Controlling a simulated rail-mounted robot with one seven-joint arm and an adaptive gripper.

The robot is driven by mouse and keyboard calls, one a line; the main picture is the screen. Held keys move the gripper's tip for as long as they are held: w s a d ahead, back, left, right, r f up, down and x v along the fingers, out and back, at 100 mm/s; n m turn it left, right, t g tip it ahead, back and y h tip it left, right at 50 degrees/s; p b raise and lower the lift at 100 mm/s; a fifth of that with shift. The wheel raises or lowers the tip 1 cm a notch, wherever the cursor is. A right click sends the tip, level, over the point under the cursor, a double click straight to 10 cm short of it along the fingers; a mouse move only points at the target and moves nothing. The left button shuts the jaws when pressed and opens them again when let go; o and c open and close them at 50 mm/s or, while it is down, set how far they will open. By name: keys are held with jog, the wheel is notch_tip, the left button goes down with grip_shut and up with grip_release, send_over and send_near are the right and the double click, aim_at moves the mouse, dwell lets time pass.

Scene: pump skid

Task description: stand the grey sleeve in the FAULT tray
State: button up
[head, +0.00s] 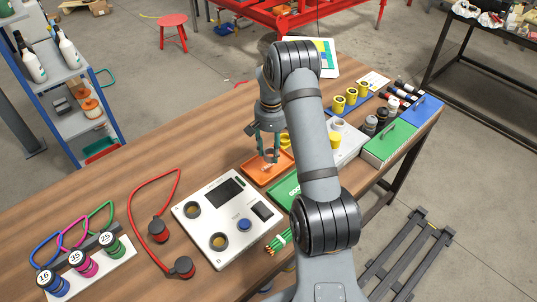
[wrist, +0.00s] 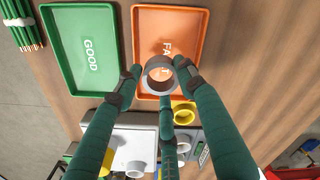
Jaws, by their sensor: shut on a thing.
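My gripper (head: 268,152) is shut on the grey sleeve (wrist: 158,90), a short ring gripped between the green fingertips (wrist: 160,76). In the wrist view the sleeve's round opening faces the camera. The FAULT tray (wrist: 188,22) is an orange, low-rimmed tray; it also shows in the head view (head: 253,171), below my gripper. In the wrist view the sleeve overlaps the tray's near part and hides some of its lettering. I cannot tell whether the sleeve touches the tray floor. No other part is visible in the tray.
The green GOOD tray (wrist: 62,75) lies beside the FAULT tray. A white panel with a dark screen (head: 228,217) stands left of the trays in the head view. A white fixture (wrist: 132,150) with white and yellow sleeves (wrist: 184,113) sits close by on the other side.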

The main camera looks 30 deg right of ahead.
jog(key=shift+w+a+f, duration=0.2)
jog(key=shift+w+f, duration=0.2)
jog(key=shift+w, duration=0.1)
jog(key=shift+f+p, duration=0.7)
jog(key=shift+f, duration=1.25)
jog(key=shift+f, duration=0.15)
jog(key=o, duration=0.8)
jog(key=shift+o, duration=0.7)
